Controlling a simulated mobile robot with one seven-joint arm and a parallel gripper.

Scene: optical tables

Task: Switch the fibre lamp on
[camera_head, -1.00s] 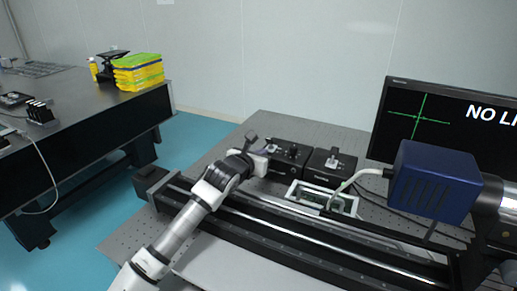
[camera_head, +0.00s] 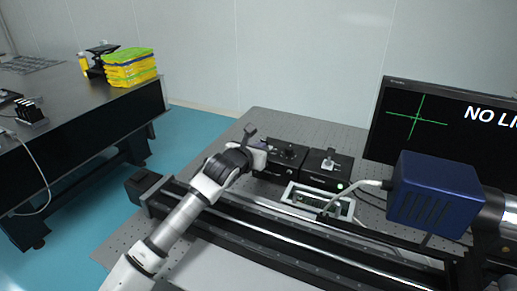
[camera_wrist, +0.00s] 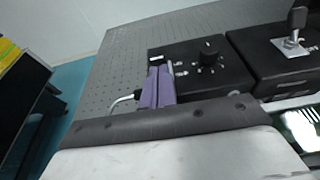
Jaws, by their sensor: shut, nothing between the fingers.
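Two black control boxes stand side by side on the perforated optical table. The left box (camera_head: 272,165) has a dark knob on top, and the knob (camera_wrist: 208,50) shows clearly in the wrist view. The right box (camera_head: 318,178) has an upright lever on a metal plate, and this lever (camera_wrist: 296,25) is at the wrist view's upper right. I cannot tell from markings which one is the fibre lamp. My gripper (camera_wrist: 158,75) has purple fingers, shut and empty, at the left box's near left side. Whether they touch it is unclear. In the head view my gripper (camera_head: 261,151) is partly hidden.
A long black rail (camera_head: 300,241) runs in front of the boxes. A pale open frame (camera_head: 300,187) and a blue camera housing (camera_head: 436,190) stand to the right. A monitor (camera_head: 440,125) behind shows a green cross and "NO LI", cut off. Bare table lies behind the boxes.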

